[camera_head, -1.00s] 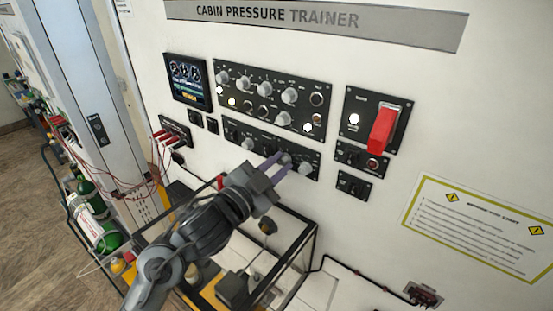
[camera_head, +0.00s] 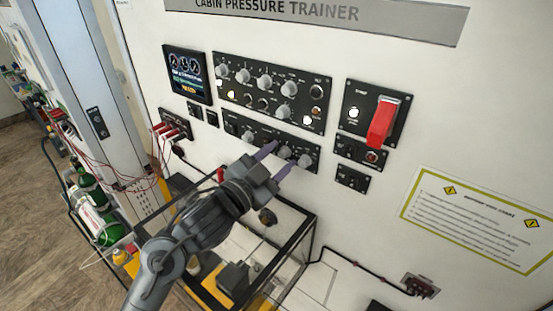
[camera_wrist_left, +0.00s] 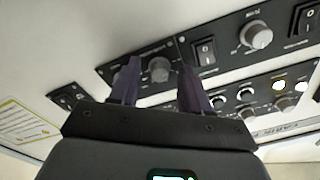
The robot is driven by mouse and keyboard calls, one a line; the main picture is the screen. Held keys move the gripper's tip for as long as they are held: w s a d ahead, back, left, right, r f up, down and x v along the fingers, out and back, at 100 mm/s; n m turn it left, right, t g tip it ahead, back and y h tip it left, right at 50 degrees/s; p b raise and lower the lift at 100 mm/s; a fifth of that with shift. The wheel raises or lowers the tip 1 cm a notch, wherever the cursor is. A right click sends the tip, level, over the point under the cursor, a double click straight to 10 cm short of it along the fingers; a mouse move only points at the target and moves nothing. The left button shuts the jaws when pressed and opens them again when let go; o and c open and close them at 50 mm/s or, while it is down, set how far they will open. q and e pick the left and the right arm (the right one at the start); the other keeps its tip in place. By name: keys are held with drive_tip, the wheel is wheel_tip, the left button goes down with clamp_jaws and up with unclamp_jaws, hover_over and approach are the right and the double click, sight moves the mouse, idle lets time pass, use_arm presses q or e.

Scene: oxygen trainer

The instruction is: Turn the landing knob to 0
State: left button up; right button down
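The black lower panel (camera_head: 232,128) carries several grey knobs. Its lettering is too small to read in the head view, so I cannot tell which is the landing knob. My left gripper (camera_head: 277,159) is open in front of this panel, with its purple-grey fingers spread near the right-hand knobs (camera_head: 284,152). In the left wrist view, one grey knob (camera_wrist_left: 158,68) shows between the two open fingers (camera_wrist_left: 160,85), beyond their tips. I see no contact; its pointer setting is not readable. A second knob (camera_wrist_left: 257,35) stands apart on the same panel. My right gripper is not in view.
Above is a larger panel with knobs and lit lamps (camera_head: 265,100), beside a small screen (camera_head: 187,75). A red guarded switch (camera_head: 382,121) is to the right. A black-framed clear box (camera_head: 312,232) stands below. Black rocker switches (camera_wrist_left: 205,50) flank the second knob.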

use_arm(q)
drive_tip(key=b+v, duration=0.1)
drive_tip(key=v, duration=0.9)
drive_tip(key=shift+s+a+b, duration=0.2)
drive_tip(key=shift+s+b, duration=0.15)
